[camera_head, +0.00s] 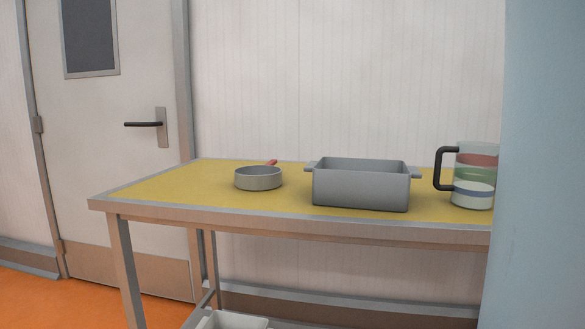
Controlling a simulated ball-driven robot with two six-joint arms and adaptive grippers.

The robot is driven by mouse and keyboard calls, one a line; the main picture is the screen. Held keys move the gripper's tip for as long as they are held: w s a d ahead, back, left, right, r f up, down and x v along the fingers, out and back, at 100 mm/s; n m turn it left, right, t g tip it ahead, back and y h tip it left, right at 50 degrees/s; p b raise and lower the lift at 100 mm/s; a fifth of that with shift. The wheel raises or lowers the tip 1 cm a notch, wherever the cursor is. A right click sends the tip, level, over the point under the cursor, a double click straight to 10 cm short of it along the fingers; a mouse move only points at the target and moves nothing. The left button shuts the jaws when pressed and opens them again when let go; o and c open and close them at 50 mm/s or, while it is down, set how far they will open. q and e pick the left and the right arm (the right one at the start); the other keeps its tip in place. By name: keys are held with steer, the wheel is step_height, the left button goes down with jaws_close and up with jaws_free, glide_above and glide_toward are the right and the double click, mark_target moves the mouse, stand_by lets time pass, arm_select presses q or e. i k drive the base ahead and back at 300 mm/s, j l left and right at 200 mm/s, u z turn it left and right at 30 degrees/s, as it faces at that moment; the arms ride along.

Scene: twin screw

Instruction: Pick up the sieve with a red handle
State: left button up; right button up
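A round grey sieve (258,178) sits on the left part of the yellow table top. Its short red handle (272,162) points back and slightly right, away from me. The mesh inside is too small to make out. Neither of my grippers is in view.
The table (150,190) has a metal rim. A grey rectangular pan (360,189) stands right of the sieve, and a clear striped jug (474,188) with a black handle is farther right. A blue-grey surface (545,160) hides the table's right end. A white bin (232,321) sits below.

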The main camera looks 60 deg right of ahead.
mark_target(267, 177)
steer(key=z, duration=2.9)
